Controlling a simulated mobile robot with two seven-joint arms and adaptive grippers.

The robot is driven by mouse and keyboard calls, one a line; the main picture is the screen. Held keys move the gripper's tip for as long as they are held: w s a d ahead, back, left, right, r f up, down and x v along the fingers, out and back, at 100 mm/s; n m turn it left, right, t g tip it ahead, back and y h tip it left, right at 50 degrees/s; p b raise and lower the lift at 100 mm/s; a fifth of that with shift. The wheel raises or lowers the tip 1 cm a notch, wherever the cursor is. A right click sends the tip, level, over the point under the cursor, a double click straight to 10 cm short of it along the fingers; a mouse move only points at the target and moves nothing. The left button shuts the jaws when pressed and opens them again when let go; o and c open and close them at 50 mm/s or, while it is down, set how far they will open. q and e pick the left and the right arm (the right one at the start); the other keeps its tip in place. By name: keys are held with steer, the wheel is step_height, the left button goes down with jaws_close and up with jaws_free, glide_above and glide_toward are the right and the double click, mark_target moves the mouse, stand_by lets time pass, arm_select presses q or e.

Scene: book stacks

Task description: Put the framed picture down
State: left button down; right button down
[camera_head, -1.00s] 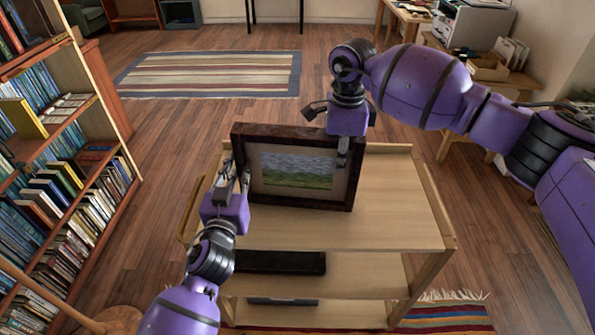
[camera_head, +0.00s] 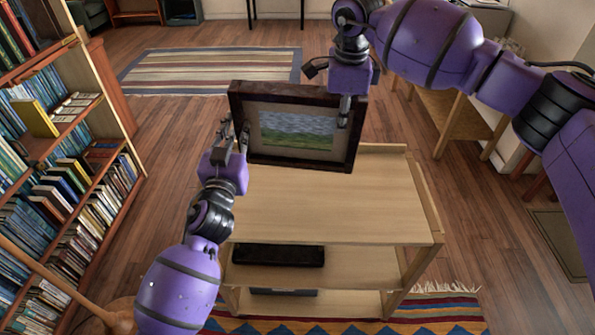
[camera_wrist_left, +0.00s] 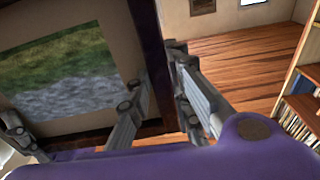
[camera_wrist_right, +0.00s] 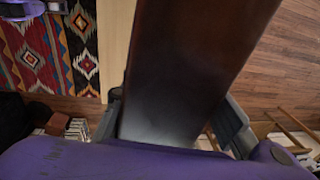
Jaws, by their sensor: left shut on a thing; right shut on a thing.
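The framed picture (camera_head: 297,130) has a dark frame and a landscape of green and grey-blue. In the head view it is upright, slightly tilted, over the far part of the wooden cart (camera_head: 320,205); its lower edge looks raised above the cart top. My left gripper (camera_head: 240,145) is shut on the frame's left side. In the left wrist view its fingers (camera_wrist_left: 160,95) straddle the frame edge beside the painting (camera_wrist_left: 70,75). My right gripper (camera_head: 345,110) is shut on the frame's upper right. The right wrist view shows the dark frame bar (camera_wrist_right: 190,70) between its fingers.
The cart top in front of the picture is bare. A dark flat box (camera_head: 279,256) lies on the cart's middle shelf. A full bookcase (camera_head: 60,170) stands at the left. A striped rug (camera_head: 210,72) lies behind, and a patterned rug (camera_head: 350,327) lies under the cart's front.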

arm_select(q)
steer(key=shift+s+r, duration=0.1)
steer(key=shift+s, duration=0.05)
arm_select(e)
steer(key=shift+s+r, duration=0.1)
steer(key=shift+s, duration=0.05)
